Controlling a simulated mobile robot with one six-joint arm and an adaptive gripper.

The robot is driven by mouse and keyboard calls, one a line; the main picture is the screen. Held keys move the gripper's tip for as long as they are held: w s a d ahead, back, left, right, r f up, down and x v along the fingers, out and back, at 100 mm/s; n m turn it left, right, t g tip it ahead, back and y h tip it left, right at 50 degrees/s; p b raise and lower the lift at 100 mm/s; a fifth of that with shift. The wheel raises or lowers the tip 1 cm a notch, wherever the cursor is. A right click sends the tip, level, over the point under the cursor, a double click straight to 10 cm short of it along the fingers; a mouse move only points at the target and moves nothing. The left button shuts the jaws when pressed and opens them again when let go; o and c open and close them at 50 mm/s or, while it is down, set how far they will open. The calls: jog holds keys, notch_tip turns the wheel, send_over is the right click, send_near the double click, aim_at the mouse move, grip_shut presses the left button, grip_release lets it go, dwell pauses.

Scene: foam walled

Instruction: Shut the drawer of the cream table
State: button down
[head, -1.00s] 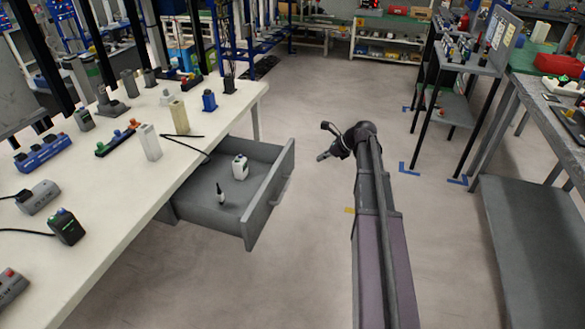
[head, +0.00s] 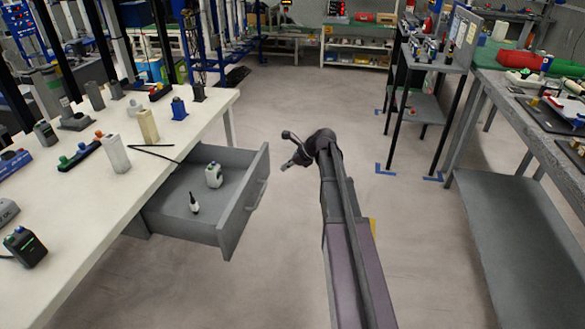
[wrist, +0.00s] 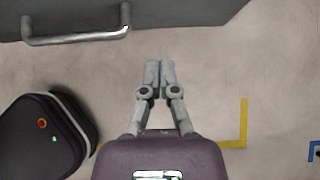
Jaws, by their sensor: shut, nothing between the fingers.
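The cream table (head: 75,215) runs along the left in the head view. Its grey drawer (head: 232,226) is pulled well out to the right, with a white item (head: 214,175) and a small dark bottle with a white top (head: 194,203) inside. The drawer's bar handle (head: 257,193) is on its front; in the wrist view the handle (wrist: 75,37) lies at the upper left. My gripper (head: 287,150) is to the right of the drawer front, apart from it. In the wrist view my gripper (wrist: 159,68) has its fingers together and empty, pointing toward the drawer front.
Several small devices stand on the cream table top. A grey shelf stand (head: 425,95) and a workbench (head: 520,130) are on the right. Open floor (head: 290,245) lies between. My dark rounded base shows at the lower left of the wrist view.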

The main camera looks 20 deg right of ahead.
aim_at(261, 175)
jog(key=w+a+f, duration=0.1)
jog(key=w+a+f+b, duration=0.1)
jog(key=a, duration=0.1)
jog(key=w+a+f+b, duration=0.1)
jog(key=shift+w+a, duration=0.2)
jog(key=shift+a, duration=0.05)
jog(key=shift+w+a, duration=0.4)
jog(key=shift+a, duration=0.2)
